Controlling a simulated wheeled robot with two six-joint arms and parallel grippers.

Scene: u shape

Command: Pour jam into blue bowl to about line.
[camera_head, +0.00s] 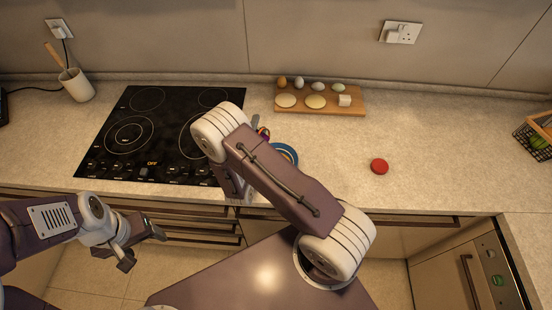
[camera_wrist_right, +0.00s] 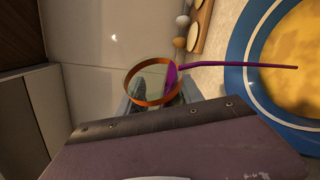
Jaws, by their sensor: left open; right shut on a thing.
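My right gripper (camera_wrist_right: 158,98) is shut on an open jar with an orange rim (camera_wrist_right: 134,94). Its mouth shows in the right wrist view, with purple jam (camera_wrist_right: 171,78) inside. A thin purple strand runs from the mouth across the blue bowl (camera_wrist_right: 237,52), which has yellow-orange contents (camera_wrist_right: 285,65). In the head view the blue bowl (camera_head: 289,151) is partly hidden behind my right arm, as is most of the right gripper. My left gripper (camera_head: 141,247) is open and empty, low at the left before the counter.
A round red lid (camera_head: 379,166) lies on the counter, right of the bowl. A wooden board (camera_head: 325,108) with eggs and pale rounds stands behind. A black cooktop (camera_head: 135,115) is at left, with a utensil pot (camera_head: 77,85) beyond. The right-hand counter is mostly clear.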

